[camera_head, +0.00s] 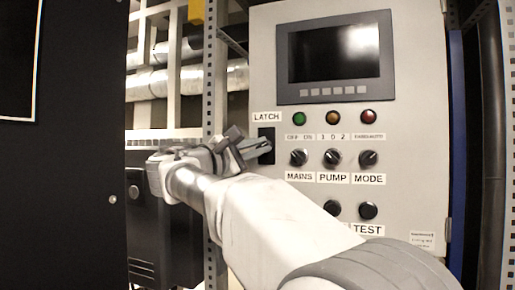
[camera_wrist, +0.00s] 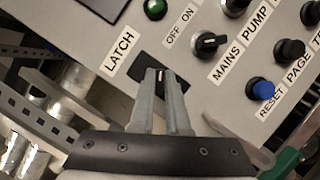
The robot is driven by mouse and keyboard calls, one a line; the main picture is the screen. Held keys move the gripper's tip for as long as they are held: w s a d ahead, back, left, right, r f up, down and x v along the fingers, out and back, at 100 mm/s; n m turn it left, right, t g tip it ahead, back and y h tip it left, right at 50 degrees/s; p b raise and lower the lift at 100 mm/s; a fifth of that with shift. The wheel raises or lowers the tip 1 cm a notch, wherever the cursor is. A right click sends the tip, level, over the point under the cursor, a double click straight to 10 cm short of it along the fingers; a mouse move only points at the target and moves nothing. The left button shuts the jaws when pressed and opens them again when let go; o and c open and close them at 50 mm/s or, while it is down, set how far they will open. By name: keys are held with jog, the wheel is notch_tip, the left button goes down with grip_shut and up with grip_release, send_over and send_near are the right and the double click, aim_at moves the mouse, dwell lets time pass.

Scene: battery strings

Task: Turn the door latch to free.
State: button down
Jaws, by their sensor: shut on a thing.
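The door latch shows as a black plate (camera_head: 266,133) under the LATCH label, at the left edge of a grey control panel. In the wrist view the black latch plate (camera_wrist: 144,72) lies behind my fingertips. My gripper (camera_head: 258,148) reaches it from the left in the head view. In the wrist view its fingers (camera_wrist: 162,82) are close together, shut on the latch handle (camera_wrist: 160,75), a small part with a pale line showing between the tips. The fingers hide most of the handle, so its exact angle is hard to tell.
The MAINS knob (camera_head: 299,157) sits close to the right of the latch, with PUMP (camera_head: 332,157) and MODE (camera_head: 368,158) knobs beyond. A screen (camera_head: 334,52) and coloured lamps are above. A perforated metal post (camera_head: 209,85) and a dark cabinet (camera_head: 60,150) stand left.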

jog(key=m+g, duration=0.1)
jog(key=m, duration=0.2)
jog(key=m+g+p, duration=0.1)
jog(key=m, duration=0.2)
jog(key=shift+y, duration=0.4)
jog(key=shift+m, duration=0.3)
jog(key=c, duration=0.9)
grip_release()
jog(key=shift+r, duration=0.1)
